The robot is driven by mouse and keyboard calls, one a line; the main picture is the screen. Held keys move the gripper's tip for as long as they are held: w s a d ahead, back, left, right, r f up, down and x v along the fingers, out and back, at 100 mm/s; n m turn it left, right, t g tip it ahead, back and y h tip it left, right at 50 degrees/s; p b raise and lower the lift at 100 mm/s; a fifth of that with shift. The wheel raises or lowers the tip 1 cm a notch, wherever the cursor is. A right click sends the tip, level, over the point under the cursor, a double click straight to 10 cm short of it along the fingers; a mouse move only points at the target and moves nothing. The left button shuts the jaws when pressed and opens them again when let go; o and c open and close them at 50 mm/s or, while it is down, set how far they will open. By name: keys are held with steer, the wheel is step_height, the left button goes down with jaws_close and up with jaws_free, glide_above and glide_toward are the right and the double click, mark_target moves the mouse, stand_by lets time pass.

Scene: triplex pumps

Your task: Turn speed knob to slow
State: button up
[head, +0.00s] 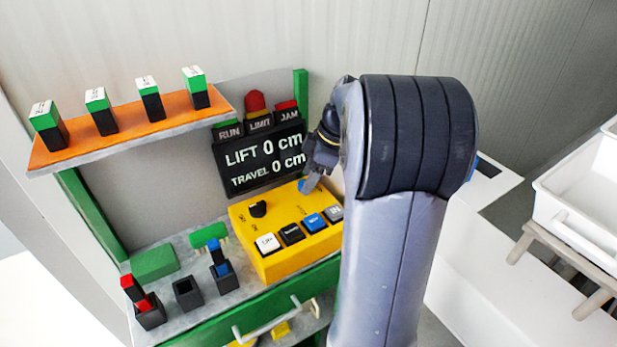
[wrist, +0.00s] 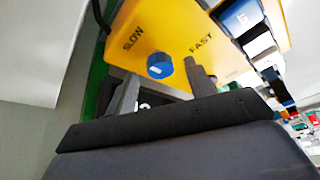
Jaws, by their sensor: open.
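The blue speed knob (wrist: 160,65) sits on the yellow control box (head: 268,262), between the printed words SLOW and FAST in the wrist view. A short white mark shows on its face; I cannot tell for sure which word it points to. In the head view the knob (head: 302,186) shows at the box's back edge, partly hidden by my gripper (head: 312,181). My gripper is open, its two fingers (wrist: 161,72) on either side of the knob. I cannot tell whether either finger touches it.
A black knob (head: 258,208) and several push buttons (head: 291,233) are on the same box. The display (head: 262,160) reads LIFT 0 cm and TRAVEL 0 cm, close behind my gripper. An orange shelf (head: 130,133) holds several green-topped blocks at the left.

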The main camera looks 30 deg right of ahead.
steer(key=v, duration=1)
steer(key=shift+f, duration=0.15)
steer(key=x, duration=1)
steer(key=shift+a+f, duration=0.2)
steer(key=shift+f, duration=0.15)
steer(key=shift+d+r, duration=0.1)
steer(key=shift+r, duration=0.05)
